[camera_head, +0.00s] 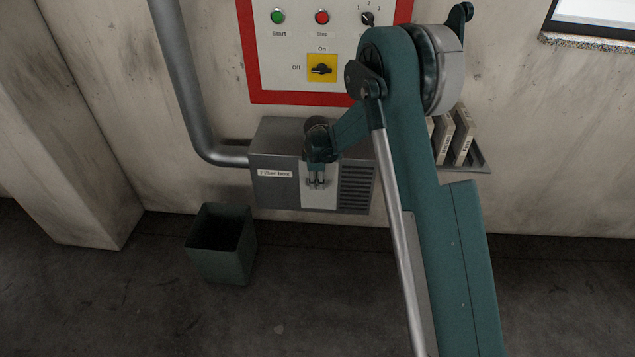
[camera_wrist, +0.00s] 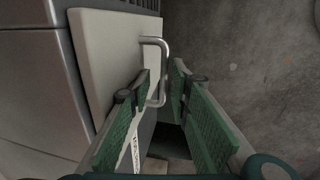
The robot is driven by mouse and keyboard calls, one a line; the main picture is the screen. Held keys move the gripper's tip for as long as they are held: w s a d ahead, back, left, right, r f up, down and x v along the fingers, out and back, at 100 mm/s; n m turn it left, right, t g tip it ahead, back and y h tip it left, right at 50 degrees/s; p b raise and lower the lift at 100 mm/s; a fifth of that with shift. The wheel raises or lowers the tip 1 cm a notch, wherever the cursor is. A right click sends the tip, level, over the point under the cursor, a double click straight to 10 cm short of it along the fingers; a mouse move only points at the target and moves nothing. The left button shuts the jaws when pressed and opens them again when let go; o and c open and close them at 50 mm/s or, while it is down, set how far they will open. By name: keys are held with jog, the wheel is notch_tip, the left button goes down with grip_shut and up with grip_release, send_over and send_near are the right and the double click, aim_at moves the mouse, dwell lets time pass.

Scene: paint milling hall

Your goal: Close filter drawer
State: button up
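The filter box (camera_head: 276,190) is a grey wall unit with a "Filter box" label and side louvres. Its pale drawer front (camera_head: 319,200) also shows in the wrist view (camera_wrist: 100,50), with a metal bar handle (camera_wrist: 165,48). I cannot tell how far the drawer stands out of the box. My gripper (camera_head: 317,183) is in front of the drawer front, pointing at it. In the wrist view my gripper (camera_wrist: 162,70) has its two green-padded fingers apart, on either side of the handle's lower part. I cannot tell if they touch it.
A dark green bin (camera_head: 222,265) stands on the floor below left. A pipe (camera_head: 190,90) enters the box's left side. A control panel (camera_head: 286,60) is above. A rack with upright filters (camera_head: 462,137) is on the wall to the right.

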jog(key=shift+r, duration=0.15)
notch_tip(320, 180, up, 12)
jog(key=s, duration=0.2)
jog(key=shift+f, duration=0.2)
dwell(0.6)
jog(key=shift+s, duration=0.1)
jog(key=shift+d+r, duration=0.1)
